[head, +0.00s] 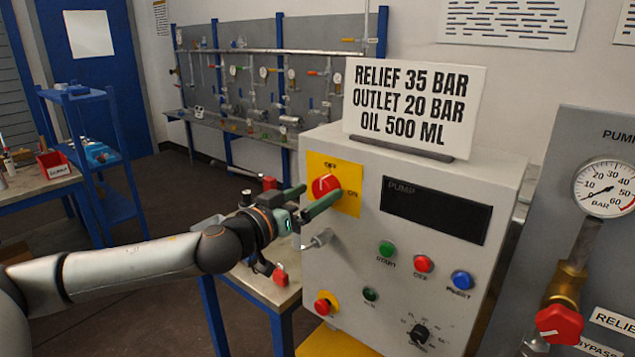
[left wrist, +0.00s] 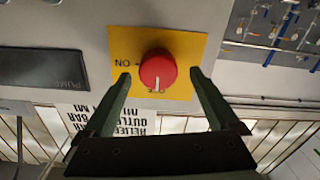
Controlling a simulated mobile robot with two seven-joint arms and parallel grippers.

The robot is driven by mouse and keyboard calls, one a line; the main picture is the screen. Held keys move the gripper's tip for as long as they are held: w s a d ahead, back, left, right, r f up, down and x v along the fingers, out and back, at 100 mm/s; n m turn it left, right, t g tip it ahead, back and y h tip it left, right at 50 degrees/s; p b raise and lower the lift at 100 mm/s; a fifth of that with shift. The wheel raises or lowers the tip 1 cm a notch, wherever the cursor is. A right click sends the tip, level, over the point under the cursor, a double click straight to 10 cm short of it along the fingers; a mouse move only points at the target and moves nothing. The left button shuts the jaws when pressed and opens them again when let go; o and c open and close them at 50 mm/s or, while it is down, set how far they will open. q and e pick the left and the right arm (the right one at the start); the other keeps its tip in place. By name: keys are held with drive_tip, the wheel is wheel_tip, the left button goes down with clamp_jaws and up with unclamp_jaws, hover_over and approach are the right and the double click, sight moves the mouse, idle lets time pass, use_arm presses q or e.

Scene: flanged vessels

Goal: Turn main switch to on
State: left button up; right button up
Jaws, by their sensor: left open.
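The main switch is a red rotary knob (head: 325,186) on a yellow plate (head: 348,204) at the upper left of the grey panel's front. In the left wrist view, turned upside down, the knob (left wrist: 158,70) shows a white mark toward OFF; ON is printed a quarter turn away. My left gripper (head: 321,193) is open in front of the switch. In the left wrist view its fingers (left wrist: 160,76) lie on either side of the knob, with gaps to both. I cannot tell how far the tips are from the plate. My right gripper is not in view.
The panel has a dark PUMP display (head: 435,209), green, red and blue buttons (head: 424,264), and a red emergency button (head: 326,303) lower left. A metal key-like handle (head: 317,240) sticks out below the switch. A sign (head: 413,106) stands on top. A gauge panel (head: 590,230) is at right.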

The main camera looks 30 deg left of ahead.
use_arm(q)
drive_tip(key=shift+w+d, duration=0.15)
drive_tip(key=shift+w, duration=0.5)
drive_tip(key=c, duration=1.4)
